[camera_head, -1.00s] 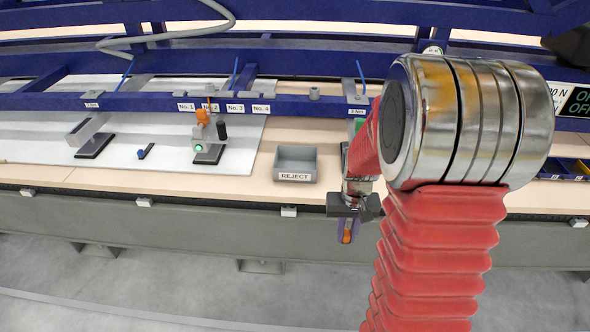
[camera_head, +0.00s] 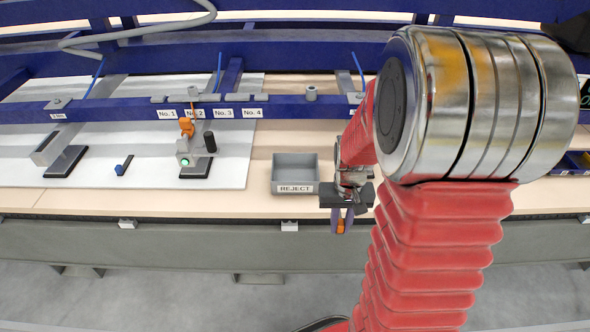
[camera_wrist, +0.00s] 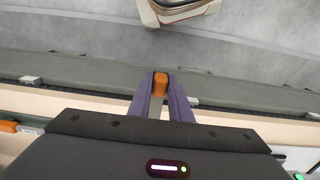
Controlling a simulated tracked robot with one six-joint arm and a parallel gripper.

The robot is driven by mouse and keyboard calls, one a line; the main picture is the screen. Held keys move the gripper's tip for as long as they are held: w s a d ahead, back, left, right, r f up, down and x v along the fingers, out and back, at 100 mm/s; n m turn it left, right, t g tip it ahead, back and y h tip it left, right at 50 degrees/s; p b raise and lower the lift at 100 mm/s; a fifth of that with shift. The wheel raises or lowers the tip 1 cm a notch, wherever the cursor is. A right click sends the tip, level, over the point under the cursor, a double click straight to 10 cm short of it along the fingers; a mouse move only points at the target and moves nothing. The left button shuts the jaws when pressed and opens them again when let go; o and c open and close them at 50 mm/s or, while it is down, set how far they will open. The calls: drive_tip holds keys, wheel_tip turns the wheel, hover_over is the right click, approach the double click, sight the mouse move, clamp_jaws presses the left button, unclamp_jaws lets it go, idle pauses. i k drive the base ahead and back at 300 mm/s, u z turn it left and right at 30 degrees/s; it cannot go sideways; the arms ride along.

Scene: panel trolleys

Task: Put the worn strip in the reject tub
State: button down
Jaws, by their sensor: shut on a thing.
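The reject tub (camera_head: 295,188) is a small grey open box with a REJECT label, on the bench near the middle in the head view. It looks empty. My gripper (camera_head: 341,220) is just to the tub's right and in front of the bench edge, pointing down. Its purple fingers are shut on a small orange piece (camera_head: 340,227). In the wrist view the orange piece (camera_wrist: 160,82) shows between the fingertips (camera_wrist: 161,88), with a grey part nearer the palm. Wear on it is too small to make out, so I cannot tell whether it is the worn strip.
A fixture with a green light and an orange part (camera_head: 187,150) stands left of the tub on a white panel (camera_head: 235,160). A blue rail (camera_head: 290,108) with labels No. 1 to No. 4 runs behind the tub. Grey floor lies in front of the bench.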

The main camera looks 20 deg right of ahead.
sight(295, 179)
drive_tip(key=u, duration=0.05)
drive_tip(key=i, duration=0.9)
